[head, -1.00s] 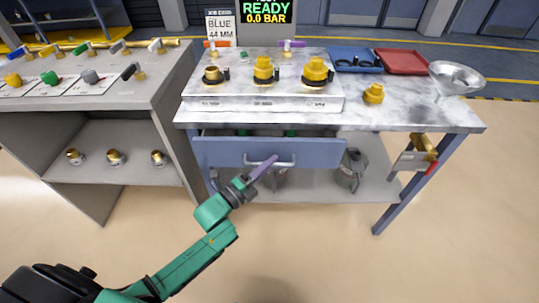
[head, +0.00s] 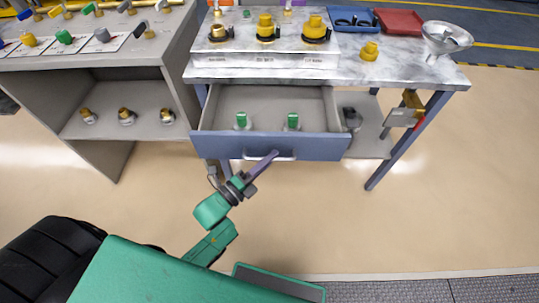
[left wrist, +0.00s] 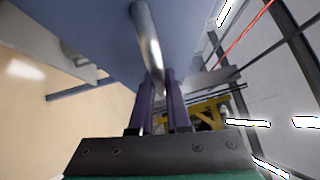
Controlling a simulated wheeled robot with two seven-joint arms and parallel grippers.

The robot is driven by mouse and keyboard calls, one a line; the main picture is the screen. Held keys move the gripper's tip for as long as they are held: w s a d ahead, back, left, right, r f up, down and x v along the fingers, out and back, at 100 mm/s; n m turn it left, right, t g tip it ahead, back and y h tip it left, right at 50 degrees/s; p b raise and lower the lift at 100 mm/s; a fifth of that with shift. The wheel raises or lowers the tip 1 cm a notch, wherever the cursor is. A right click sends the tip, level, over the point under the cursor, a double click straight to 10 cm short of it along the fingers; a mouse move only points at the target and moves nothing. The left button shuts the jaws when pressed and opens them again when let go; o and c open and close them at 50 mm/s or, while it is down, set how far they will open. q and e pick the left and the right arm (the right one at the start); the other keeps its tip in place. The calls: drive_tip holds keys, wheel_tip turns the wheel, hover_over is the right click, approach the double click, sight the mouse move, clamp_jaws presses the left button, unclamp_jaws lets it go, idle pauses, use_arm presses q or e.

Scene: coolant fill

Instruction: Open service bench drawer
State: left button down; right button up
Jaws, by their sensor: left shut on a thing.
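The service bench (head: 395,76) has a blue-fronted drawer (head: 225,147) that stands well out from under its marble top. Inside the drawer are two green-topped fittings (head: 241,121) (head: 292,122) on the drawer floor. My left gripper (head: 272,156) is at the drawer's silver handle (head: 284,156), in the middle of the front. In the left wrist view the purple fingers (left wrist: 160,105) are shut on the handle bar (left wrist: 147,35), one on each side. My right gripper is in neither view.
A grey shelf unit (head: 150,85) with valves and fittings stands to the left. On the bench top are several yellow caps, a blue tray (head: 352,19), a red tray (head: 398,22) and a metal funnel (head: 446,38). The floor in front is clear.

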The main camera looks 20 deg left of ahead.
use_arm(q)
drive_tip(key=c, duration=0.9)
unclamp_jaws()
drive_tip(key=b+v, duration=0.1)
drive_tip(key=v, duration=1.3)
drive_tip(key=shift+s+a+f, duration=0.1)
drive_tip(key=shift+s+a, duration=0.1)
drive_tip(key=shift+a, duration=0.05)
